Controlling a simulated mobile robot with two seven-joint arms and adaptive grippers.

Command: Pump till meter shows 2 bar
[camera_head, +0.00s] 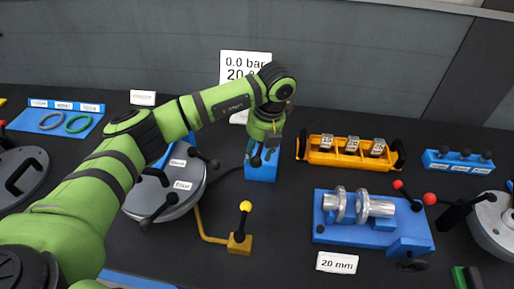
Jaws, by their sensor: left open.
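The white meter sign (235,63) stands at the back and reads 0.0 bar; a second line starting with 20 is partly hidden by my arm. My left arm reaches in from the left, and its gripper (262,154) points down at a blue block (261,173) in front of the sign. The gripper is open; dark parts overlap at the block's top, so I cannot tell whether the fingers touch anything there. My right gripper is out of view.
A yellow-knobbed lever (245,207) on a brass base joins a pipe to a round grey shell (190,205) with black handles, partly behind my arm. A blue fixture (335,232) with metal flanges, an orange tray (350,160) and a blue rack (458,160) stand to the right.

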